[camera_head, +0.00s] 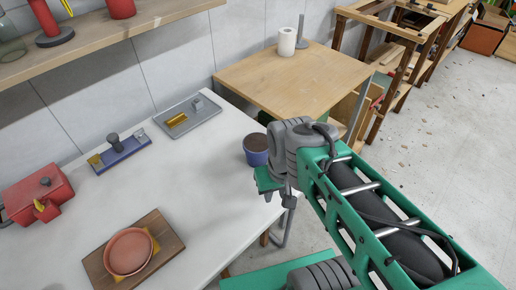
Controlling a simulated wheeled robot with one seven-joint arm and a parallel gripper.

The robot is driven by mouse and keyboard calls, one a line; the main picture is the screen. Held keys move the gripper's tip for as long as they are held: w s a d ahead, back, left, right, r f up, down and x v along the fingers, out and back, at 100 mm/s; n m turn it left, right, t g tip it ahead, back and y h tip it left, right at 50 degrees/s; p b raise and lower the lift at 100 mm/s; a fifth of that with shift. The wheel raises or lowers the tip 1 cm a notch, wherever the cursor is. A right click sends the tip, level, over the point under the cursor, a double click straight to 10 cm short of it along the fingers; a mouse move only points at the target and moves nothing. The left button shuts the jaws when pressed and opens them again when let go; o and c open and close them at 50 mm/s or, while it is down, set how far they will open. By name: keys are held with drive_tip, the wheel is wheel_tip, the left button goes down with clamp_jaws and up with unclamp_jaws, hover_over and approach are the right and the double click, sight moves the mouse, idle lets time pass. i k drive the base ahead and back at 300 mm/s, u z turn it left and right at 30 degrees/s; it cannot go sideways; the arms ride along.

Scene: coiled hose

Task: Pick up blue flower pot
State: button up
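The blue flower pot (255,158) stands upright near the right edge of the white table, with dark contents at its top. My gripper (268,184) is just in front of the pot and to its right, close to the table edge. The grey wrist of my arm is right beside the pot and may hide part of its right side. I cannot tell whether the gripper touches the pot, and its fingertips are too small and covered to show if they are open.
The white table (205,180) also bears a grey tray (200,118), a blue tool base (122,155), a red box (40,195) and a wooden board (98,270) with a terracotta dish (129,252). A wooden table (285,80) with a paper roll (287,42) stands behind. A shelf (100,32) overhangs the back left.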

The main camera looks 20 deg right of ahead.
sight(256, 145)
drive_tip(key=u, duration=2.7)
drive_tip(key=k, duration=1.55)
drive_tip(key=z, duration=0.1)
drive_tip(key=i, duration=0.5)
